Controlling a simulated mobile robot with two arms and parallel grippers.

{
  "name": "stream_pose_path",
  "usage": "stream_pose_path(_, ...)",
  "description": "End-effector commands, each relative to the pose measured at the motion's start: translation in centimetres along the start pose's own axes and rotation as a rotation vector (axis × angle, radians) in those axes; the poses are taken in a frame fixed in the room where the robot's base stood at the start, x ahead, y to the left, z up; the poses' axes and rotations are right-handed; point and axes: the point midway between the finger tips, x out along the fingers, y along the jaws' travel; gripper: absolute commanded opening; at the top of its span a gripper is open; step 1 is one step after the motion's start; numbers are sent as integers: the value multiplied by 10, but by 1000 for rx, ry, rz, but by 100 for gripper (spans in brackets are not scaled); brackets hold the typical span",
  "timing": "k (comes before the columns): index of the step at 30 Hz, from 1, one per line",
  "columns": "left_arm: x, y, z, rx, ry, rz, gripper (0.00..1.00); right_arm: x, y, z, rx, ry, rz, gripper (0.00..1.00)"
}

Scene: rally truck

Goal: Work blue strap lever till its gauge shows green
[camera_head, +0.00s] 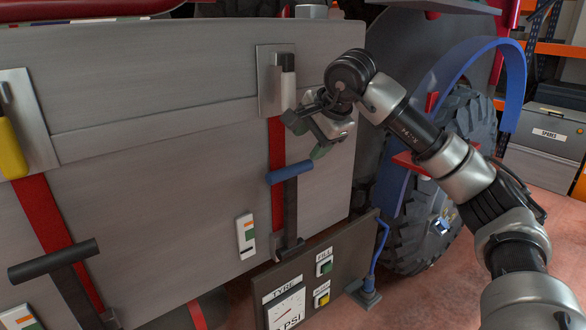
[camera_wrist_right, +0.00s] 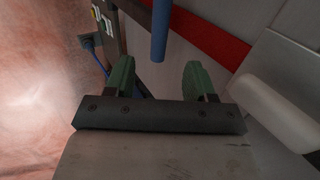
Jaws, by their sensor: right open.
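The blue strap lever (camera_head: 290,172) has a blue crossbar grip on a dark arm, along a red strap on the grey truck panel. Its grip also shows in the right wrist view (camera_wrist_right: 160,30), beyond the fingertips and roughly in line with the space between them. My right gripper (camera_head: 308,138) is open and empty, just above and right of the grip, apart from it; its green-tipped fingers show in the wrist view (camera_wrist_right: 160,76). A small white gauge (camera_head: 246,235) left of the lever has orange and green patches; its reading is too small to tell. My left gripper is out of view.
A white-handled latch (camera_head: 287,80) sits above the lever, close to my right gripper. A black-handled lever (camera_head: 54,260) and a yellow handle (camera_head: 10,148) are at left. A tyre control board (camera_head: 330,265) stands below. A wheel (camera_head: 440,200) and blue fender (camera_head: 512,80) are at right.

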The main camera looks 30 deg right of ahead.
Motion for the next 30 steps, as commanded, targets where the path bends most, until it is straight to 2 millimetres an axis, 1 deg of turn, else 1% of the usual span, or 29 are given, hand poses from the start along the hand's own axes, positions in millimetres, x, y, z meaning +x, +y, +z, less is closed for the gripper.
stream_pose_path(2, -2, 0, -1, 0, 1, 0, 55, 7, 0, -2, -1, 7, 7, 55)
stream_pose_path(5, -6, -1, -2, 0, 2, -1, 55, 23, 0, -1, -1, 5, 7, 55)
stream_pose_path(12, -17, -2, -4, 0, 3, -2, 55, 69, 0, -1, 0, 2, 7, 55)
stream_pose_path(18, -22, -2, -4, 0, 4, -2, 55, 95, 0, 0, 0, 1, 5, 55)
stream_pose_path(23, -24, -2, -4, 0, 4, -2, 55, 104, 1, 0, 0, 2, 2, 55)
stream_pose_path(30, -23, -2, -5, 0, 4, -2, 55, 105, 1, 0, 0, 1, 2, 55)
